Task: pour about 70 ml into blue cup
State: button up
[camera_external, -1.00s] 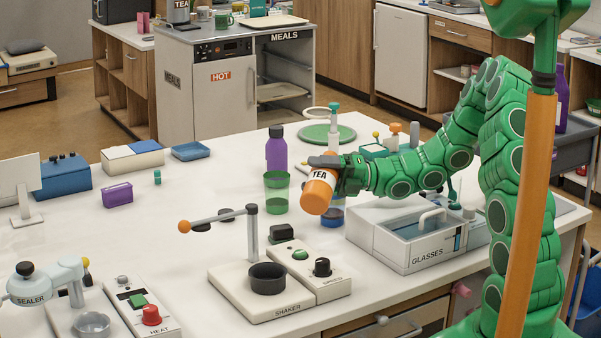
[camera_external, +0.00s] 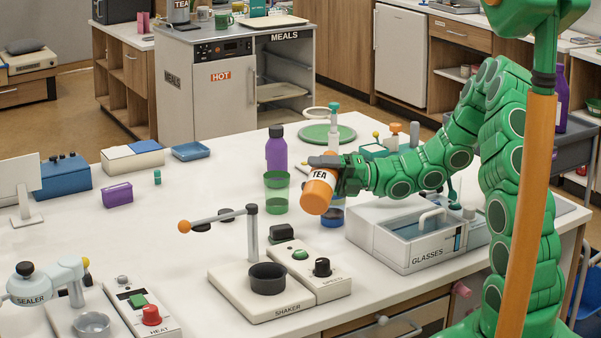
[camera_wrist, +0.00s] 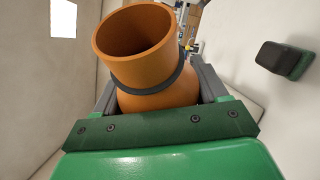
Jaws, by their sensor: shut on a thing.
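My gripper (camera_external: 338,172) is shut on an orange container (camera_external: 318,194) with a white band marked TEA. I cannot see a stream or how full the cup is.
A green cup (camera_external: 276,196) stands close on the left, with a purple bottle (camera_external: 276,150) behind it. The GLASSES box (camera_external: 400,255) is at the right. The SHAKER (camera_external: 267,300) with its post is in front. Free table lies to the left.

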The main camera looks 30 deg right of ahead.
dwell(0.3)
jog(key=shift+f+n+g+h, duration=0.3)
jog(key=shift+f+n, duration=0.3)
jog(key=shift+n, duration=0.4)
notch_tip(320, 180, down, 2)
jog(key=shift+w+d+f+n+h, duration=0.15)
jog(key=shift+n+h, duration=0.35)
jog(key=shift+n, duration=0.5)
jog(key=shift+w+d+r+n+h, duration=0.2)
jog(key=shift+w+r+n+h, duration=0.1)
jog(key=shift+n, duration=0.3)
jog(key=shift+w+d+f+n+h, duration=0.15)
jog(key=shift+f+n+h, duration=0.15)
jog(key=shift+n, duration=0.3)
jog(key=shift+r+n+h, duration=0.1)
jog(key=shift+n+h, duration=0.3)
jog(key=shift+n, duration=0.3)
jog(key=shift+a+f+n+t+h, duration=0.2)
jog(key=shift+f+n+t+h, duration=0.3)
jog(key=shift+f+n+h, duration=1.2)
